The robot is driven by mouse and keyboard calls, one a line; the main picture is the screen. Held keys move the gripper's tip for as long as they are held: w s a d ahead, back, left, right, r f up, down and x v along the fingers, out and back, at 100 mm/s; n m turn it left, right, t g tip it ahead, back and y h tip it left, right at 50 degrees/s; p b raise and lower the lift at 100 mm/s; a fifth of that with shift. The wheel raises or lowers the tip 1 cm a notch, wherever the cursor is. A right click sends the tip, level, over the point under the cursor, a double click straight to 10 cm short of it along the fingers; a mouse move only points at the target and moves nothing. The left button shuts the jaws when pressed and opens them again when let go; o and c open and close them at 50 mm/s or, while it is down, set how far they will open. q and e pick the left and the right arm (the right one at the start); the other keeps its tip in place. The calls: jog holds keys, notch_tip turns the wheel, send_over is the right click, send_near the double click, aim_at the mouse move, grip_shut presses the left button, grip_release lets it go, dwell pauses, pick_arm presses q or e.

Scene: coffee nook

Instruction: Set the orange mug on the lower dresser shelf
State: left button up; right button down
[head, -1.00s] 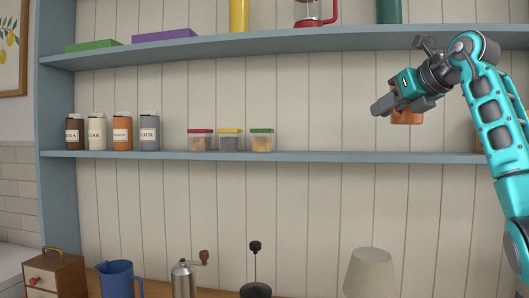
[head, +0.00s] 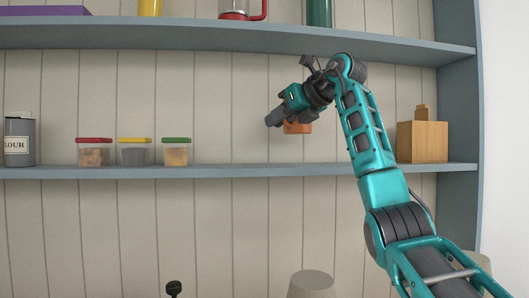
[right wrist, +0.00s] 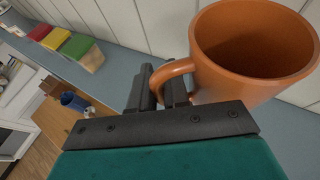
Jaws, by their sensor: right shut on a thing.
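The orange mug (head: 298,127) is held by my right gripper (head: 278,118) above the lower dresser shelf (head: 240,171), to the right of the food boxes. In the right wrist view the mug (right wrist: 240,85) is upright and looks empty, and the fingers of the right gripper (right wrist: 158,88) are shut on its handle. In the head view most of the mug is hidden behind the gripper. A gap shows between the mug and the shelf in the head view. My left gripper is in no view.
Food boxes with red (head: 94,152), yellow (head: 134,151) and green (head: 176,151) lids stand left on the lower shelf. A wooden box (head: 422,142) stands at its right end. The upper shelf (head: 200,38) runs above. The shelf between green-lidded box and wooden box looks clear.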

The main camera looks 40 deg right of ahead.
jog(key=shift+w+f, duration=0.1)
jog(key=shift+f, duration=3.5)
jog(key=shift+f, duration=0.15)
jog(key=c, duration=1.1)
grip_release()
jog(key=shift+s+r, duration=0.2)
jog(key=shift+s, duration=0.05)
jog(key=a+v, duration=0.1)
jog(key=v, duration=1)
jog(key=shift+s+d+r+b, duration=0.15)
jog(key=shift+s+d+b, duration=0.05)
jog(key=shift+d+b, duration=0.3)
